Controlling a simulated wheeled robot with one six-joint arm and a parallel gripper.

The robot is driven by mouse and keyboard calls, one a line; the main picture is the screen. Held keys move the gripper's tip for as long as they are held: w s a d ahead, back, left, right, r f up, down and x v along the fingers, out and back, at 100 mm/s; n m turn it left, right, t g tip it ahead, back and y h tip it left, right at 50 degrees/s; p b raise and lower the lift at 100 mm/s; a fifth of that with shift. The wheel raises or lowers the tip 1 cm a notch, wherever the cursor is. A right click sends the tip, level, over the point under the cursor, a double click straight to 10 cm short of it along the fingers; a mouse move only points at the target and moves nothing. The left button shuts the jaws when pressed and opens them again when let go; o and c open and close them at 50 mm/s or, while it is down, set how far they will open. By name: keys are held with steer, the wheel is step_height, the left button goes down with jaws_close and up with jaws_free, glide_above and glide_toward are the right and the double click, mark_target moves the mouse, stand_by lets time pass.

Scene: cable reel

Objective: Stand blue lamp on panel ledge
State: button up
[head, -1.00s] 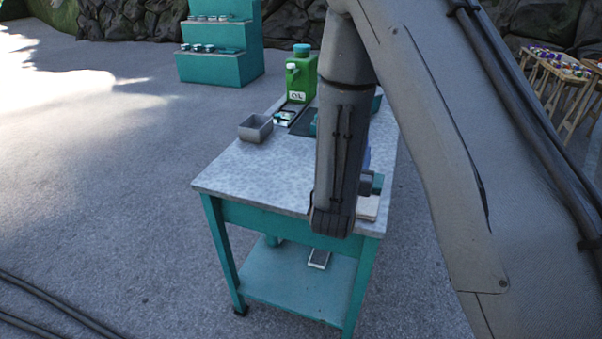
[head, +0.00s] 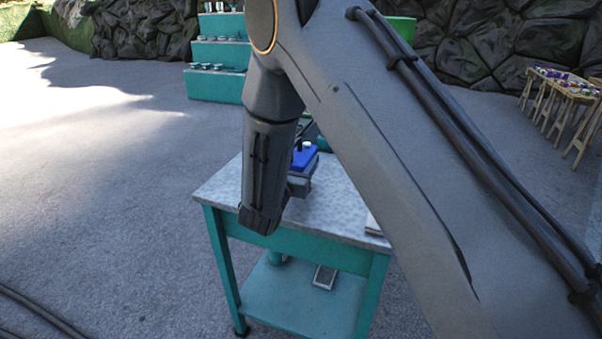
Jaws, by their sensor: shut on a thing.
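The blue lamp (head: 304,157) is a small blue box with a white knob on top. It is partly hidden behind my arm. My gripper (head: 300,183) is just below it, mostly hidden by my wrist, and is shut on the lamp, above the grey-topped table (head: 222,190). I cannot tell whether the lamp touches anything else. I cannot make out the panel ledge in this view.
A pale block (head: 373,224) lies at the table's front right, partly covered by my arm. A small flat box (head: 325,277) lies on the lower shelf (head: 275,295). A teal stepped stand (head: 217,72) is behind.

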steer(key=shift+f+p, duration=0.4)
steer(key=shift+f, duration=1.7)
steer(key=shift+f, duration=0.2)
steer(key=o, duration=1.5)
